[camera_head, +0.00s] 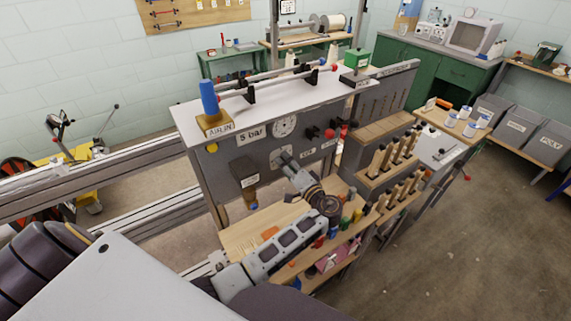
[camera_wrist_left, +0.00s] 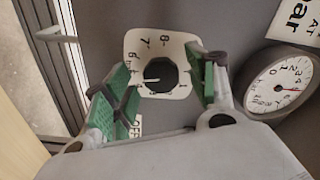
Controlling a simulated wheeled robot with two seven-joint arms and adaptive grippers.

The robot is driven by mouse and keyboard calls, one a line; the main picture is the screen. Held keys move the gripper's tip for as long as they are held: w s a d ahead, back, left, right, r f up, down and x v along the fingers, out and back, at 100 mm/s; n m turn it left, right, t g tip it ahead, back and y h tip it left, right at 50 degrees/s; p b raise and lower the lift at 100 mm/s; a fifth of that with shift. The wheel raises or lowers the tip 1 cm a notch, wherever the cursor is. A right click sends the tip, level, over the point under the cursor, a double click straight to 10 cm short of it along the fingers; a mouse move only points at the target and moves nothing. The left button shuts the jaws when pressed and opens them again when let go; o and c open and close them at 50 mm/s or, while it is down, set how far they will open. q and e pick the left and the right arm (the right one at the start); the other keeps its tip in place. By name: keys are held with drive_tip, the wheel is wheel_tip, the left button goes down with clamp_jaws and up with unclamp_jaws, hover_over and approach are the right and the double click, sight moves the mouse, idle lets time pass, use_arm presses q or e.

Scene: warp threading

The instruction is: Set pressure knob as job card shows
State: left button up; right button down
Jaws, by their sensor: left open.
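The dark pressure knob (camera_wrist_left: 161,76) sits on a white numbered dial plate (camera_wrist_left: 165,45) on the grey panel. A pale mark shows on the knob's left side; its exact number is hard to tell. My left gripper (camera_wrist_left: 163,84) is open, its green-padded fingers on either side of the knob; contact is not clear. In the head view my left gripper (camera_head: 284,160) is at the panel front and hides the knob. A "5 bar" sign (camera_head: 250,138) is above it. A round pressure gauge (camera_head: 286,125) also shows in the left wrist view (camera_wrist_left: 278,84). My right gripper is not in view.
A blue-topped air inlet (camera_head: 209,98) stands on the panel's top left corner. Red and black knobs (camera_head: 328,133) stick out right of the gauge. A wooden shelf (camera_head: 250,235) with spools lies below my left arm. Wooden-handled tools (camera_head: 377,159) stand at the right.

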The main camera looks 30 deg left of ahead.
use_arm(q)
drive_tip(key=v, duration=1.1)
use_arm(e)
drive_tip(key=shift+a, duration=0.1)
use_arm(q)
drive_tip(key=shift+d, duration=0.1)
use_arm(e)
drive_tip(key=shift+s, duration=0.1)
